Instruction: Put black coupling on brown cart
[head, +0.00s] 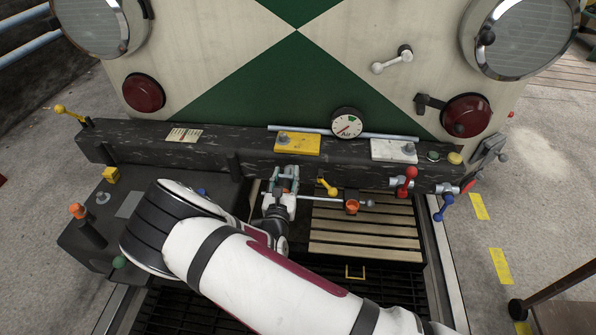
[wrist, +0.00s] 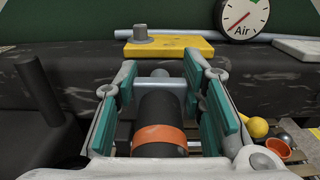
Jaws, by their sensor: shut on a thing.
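The black coupling (wrist: 159,107) is a dark cylinder with an orange band, seen in the wrist view between the teal finger pads of my gripper (wrist: 165,100). My gripper is shut on it. In the head view my gripper (head: 285,184) is at the front of the dark beam, and the coupling is mostly hidden there. The brown cart (head: 566,287) shows only partly at the lower right edge, well apart from my gripper.
The dark tram beam (head: 345,153) carries a yellow plate (head: 297,143) and an air gauge (head: 346,122). Red (head: 406,182) and blue (head: 443,208) valve levers stick out at right. A slatted box (head: 365,232) lies below the beam. Floor between the pit and the cart is clear.

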